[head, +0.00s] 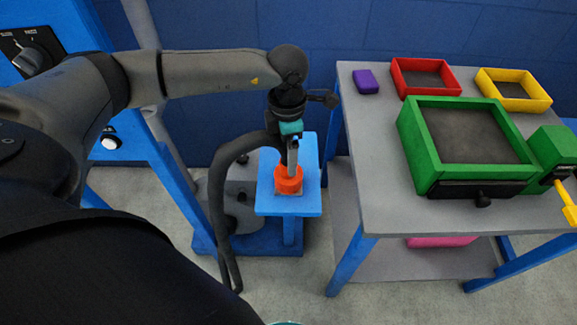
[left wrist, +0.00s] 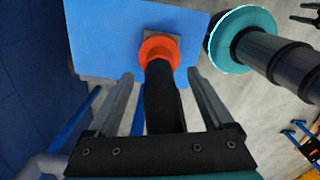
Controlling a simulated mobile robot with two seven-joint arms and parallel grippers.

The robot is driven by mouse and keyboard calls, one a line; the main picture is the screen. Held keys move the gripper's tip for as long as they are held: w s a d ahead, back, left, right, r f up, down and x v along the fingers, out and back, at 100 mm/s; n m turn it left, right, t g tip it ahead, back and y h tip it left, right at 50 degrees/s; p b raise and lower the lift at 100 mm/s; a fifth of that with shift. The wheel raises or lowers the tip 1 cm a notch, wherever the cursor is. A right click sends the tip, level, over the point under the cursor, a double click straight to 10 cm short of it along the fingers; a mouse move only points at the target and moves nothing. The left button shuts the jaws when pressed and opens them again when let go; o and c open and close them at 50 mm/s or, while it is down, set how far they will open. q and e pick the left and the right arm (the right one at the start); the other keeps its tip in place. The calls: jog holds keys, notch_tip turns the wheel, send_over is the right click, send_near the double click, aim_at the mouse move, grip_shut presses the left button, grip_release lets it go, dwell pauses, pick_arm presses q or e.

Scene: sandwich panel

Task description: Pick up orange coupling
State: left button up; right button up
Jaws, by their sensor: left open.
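The orange coupling (head: 288,182) sits on a small grey base on a blue stand (head: 268,207), left of the grey table. The left wrist view shows the coupling (left wrist: 154,46) just past my fingertips, with a black hose-like part (left wrist: 162,95) running from it back between the fingers. My left gripper (head: 292,168) points down over the coupling. In the left wrist view, my left gripper (left wrist: 161,74) is open, one finger on each side of the black part, with visible gaps. Finger contact with the coupling is not visible. My right gripper is not in view.
A black hose (head: 217,195) hangs left of the stand to the floor. The grey table (head: 380,175) stands right, carrying a purple block (head: 365,82), red tray (head: 397,81), yellow tray (head: 541,104) and green box (head: 413,145). A blue panel (head: 60,18) is at left.

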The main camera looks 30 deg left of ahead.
aim_at(285, 184)
pick_arm(q)
notch_tip(285, 184, down, 4)
jog(key=shift+w+f, duration=0.1)
jog(key=shift+w, duration=0.05)
jog(key=shift+c, duration=0.4)
grip_shut()
dwell(0.3)
